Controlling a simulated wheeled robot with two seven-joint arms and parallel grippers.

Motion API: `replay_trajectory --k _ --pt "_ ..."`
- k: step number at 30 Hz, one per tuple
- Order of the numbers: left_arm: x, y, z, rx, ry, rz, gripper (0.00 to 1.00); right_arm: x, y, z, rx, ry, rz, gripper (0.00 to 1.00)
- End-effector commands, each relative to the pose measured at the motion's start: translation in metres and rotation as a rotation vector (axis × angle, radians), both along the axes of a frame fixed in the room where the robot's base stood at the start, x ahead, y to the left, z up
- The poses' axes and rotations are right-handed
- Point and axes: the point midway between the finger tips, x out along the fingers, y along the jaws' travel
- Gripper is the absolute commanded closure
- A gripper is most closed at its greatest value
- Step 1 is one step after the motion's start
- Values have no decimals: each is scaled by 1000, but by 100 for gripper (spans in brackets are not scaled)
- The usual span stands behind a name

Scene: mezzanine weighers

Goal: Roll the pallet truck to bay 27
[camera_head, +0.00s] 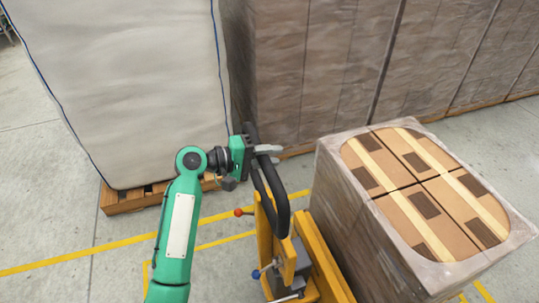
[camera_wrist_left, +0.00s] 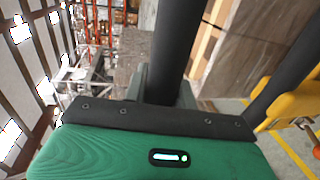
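The pallet truck (camera_head: 316,262) is yellow, with a black loop handle (camera_head: 282,211) rising toward the middle of the head view. My left gripper (camera_head: 266,152) is at the upper part of the loop, its fingers closed around one black bar. In the left wrist view, the black handle bar (camera_wrist_left: 176,50) runs down between the gripper fingers (camera_wrist_left: 165,92), which sit close on both sides. The truck's forks are hidden. No bay number is readable. My right gripper is out of view.
A wrapped stack of cartons (camera_head: 366,225) stands just right of the truck. A large white bulk bag (camera_head: 130,95) on a wooden pallet (camera_head: 125,201) stands at left. Wrapped tall loads (camera_head: 340,70) line the back. Yellow floor lines (camera_head: 85,257) cross clear concrete at lower left.

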Motion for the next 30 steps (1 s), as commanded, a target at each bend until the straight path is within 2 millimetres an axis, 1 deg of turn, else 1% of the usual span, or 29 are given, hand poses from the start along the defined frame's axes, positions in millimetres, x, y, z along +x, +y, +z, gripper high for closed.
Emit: replay_trajectory --k 1,2,3,8,12,14,20,21,24,27,30 --pt "0 0 0 1 0 0 91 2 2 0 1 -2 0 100" --pt "0 0 0 1 0 0 97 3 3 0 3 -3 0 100" --pt "0 0 0 1 1 0 100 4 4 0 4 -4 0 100" --pt "1 -3 0 1 1 0 100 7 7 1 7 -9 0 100" --pt "7 -19 1 1 0 -1 100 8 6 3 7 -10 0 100" --pt "8 -24 0 0 -1 -1 100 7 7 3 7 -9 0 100" --pt "7 -23 0 -1 -1 -1 100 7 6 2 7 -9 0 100" --pt "7 -23 0 -1 -1 -1 69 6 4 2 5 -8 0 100" --pt "7 -23 0 0 0 0 51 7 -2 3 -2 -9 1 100" --pt "7 -22 0 0 0 0 51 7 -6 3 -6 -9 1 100" --pt "7 -22 0 0 0 0 51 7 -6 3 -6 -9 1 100"
